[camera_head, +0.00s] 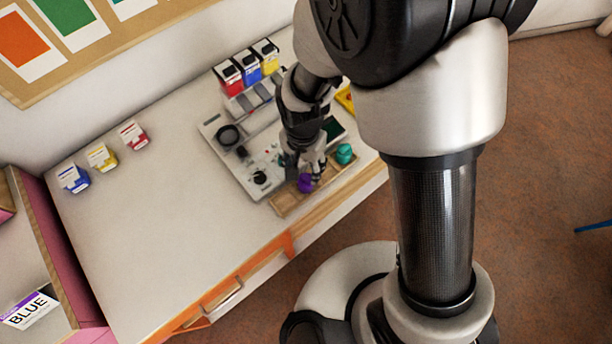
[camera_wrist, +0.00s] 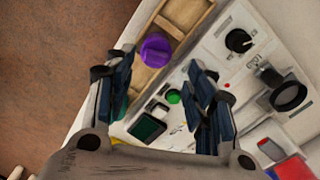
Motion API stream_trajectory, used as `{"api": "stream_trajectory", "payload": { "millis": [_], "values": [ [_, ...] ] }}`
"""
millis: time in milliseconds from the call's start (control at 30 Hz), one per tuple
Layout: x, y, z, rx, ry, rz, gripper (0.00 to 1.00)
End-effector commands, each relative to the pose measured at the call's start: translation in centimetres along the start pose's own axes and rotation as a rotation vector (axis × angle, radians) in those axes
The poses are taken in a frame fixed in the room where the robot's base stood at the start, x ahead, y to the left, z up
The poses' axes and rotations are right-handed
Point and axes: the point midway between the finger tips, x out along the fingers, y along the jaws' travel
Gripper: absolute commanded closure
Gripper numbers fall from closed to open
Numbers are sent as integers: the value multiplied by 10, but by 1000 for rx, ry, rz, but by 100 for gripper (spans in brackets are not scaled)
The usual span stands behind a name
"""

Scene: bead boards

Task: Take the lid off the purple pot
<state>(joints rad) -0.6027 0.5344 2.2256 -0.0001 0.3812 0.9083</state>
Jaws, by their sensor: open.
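The purple pot (camera_head: 305,183) stands in a light wooden tray at the table's front edge. In the wrist view the pot (camera_wrist: 155,50) shows a round purple top. I cannot clearly tell the lid from the body. My gripper (camera_head: 304,170) is right by the pot in the head view and partly hides it. In the wrist view my gripper (camera_wrist: 160,78) is open, with nothing between its fingers. The pot appears beyond the fingertips, nearer the left finger, with no visible grip on it.
A teal pot (camera_head: 344,153) stands at the tray's other end. A grey panel (camera_head: 228,160) with dark knobs lies behind the wooden tray (camera_head: 285,207). Red, blue and yellow boxes stand behind it. Three small boxes sit at the left. The table's front left is clear.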

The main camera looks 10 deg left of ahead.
Motion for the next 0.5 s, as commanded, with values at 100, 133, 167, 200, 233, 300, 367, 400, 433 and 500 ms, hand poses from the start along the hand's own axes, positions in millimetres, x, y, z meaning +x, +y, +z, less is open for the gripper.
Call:
{"api": "stream_trajectory", "payload": {
  "millis": [100,133,167,200,233,300,367,400,433,500],
  "values": [
    [14,3,0,1,-1,2,50],
    [18,4,0,1,-2,2,50],
    [23,5,0,1,-2,3,50],
    [30,6,0,1,-2,2,50],
    [35,7,0,1,-2,3,50],
    [45,6,0,0,-2,1,50],
    [50,6,0,0,-1,0,50],
    [50,6,0,0,-1,-1,50],
    [50,6,0,0,0,-1,50],
    [49,5,-1,0,0,-2,50]
  ]
}}
